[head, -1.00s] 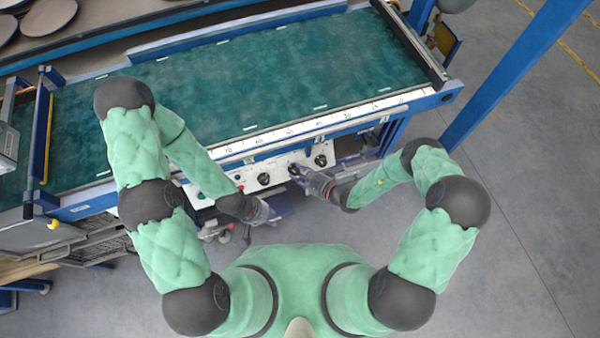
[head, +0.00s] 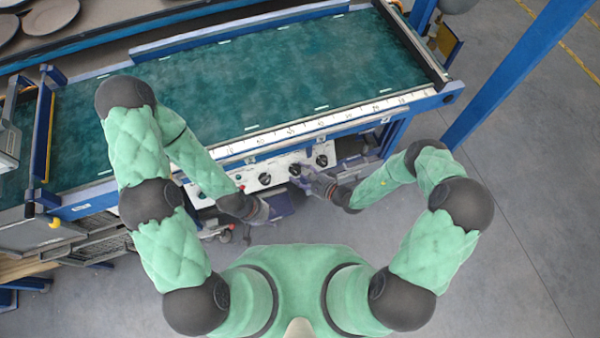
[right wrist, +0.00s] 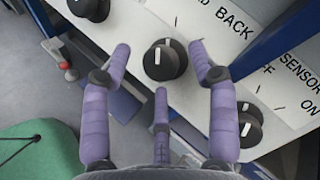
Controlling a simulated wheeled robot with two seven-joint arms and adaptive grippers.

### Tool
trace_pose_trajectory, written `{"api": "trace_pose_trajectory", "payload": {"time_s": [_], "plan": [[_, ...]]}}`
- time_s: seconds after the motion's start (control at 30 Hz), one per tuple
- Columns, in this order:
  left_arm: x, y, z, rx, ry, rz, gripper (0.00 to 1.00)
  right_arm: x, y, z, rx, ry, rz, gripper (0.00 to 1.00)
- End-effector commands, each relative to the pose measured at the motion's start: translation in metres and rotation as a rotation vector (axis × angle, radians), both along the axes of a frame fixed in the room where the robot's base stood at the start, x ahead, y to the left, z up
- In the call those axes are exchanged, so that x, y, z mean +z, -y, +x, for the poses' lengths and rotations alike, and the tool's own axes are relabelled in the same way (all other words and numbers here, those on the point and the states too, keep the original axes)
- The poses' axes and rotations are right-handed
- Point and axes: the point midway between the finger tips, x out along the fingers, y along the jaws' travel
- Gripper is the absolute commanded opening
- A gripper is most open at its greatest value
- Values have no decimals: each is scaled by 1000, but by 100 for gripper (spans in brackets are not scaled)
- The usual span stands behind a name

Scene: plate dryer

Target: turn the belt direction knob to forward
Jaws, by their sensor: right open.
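The belt direction knob (right wrist: 166,60) is a black round knob on the white control panel, by a label ending in "D BACK" in the right wrist view. A pale mark shows on its cap; its exact setting is hard to tell. In the head view the knob (head: 295,170) is just beyond my right gripper (head: 304,180). My right gripper's purple fingers are open, spread on both sides of the knob and below it, with visible gaps. My left gripper (head: 281,206) hangs in front of the panel, left of the right one; its jaws are too small to read.
The sensor knob (right wrist: 250,125), marked OFF and ON, is close to my right finger. Another black knob (head: 264,179) is on the panel's left part. The green belt (head: 270,85) lies behind the panel. A blue post (head: 510,75) stands at right.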

Motion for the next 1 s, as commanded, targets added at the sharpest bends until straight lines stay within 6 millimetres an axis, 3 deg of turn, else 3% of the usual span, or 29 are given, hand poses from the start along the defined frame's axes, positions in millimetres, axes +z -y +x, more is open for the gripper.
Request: {"api": "trace_pose_trajectory", "payload": {"time_s": [0.53, 1.0], "plan": [[0, 0, 0, 0, 0, 0, 40, 31, 70, -56, -3, 2, -1, 60], [0, 0, 0, 0, 0, 0, 40, 37, 80, -67, 1, 3, 1, 60]]}}
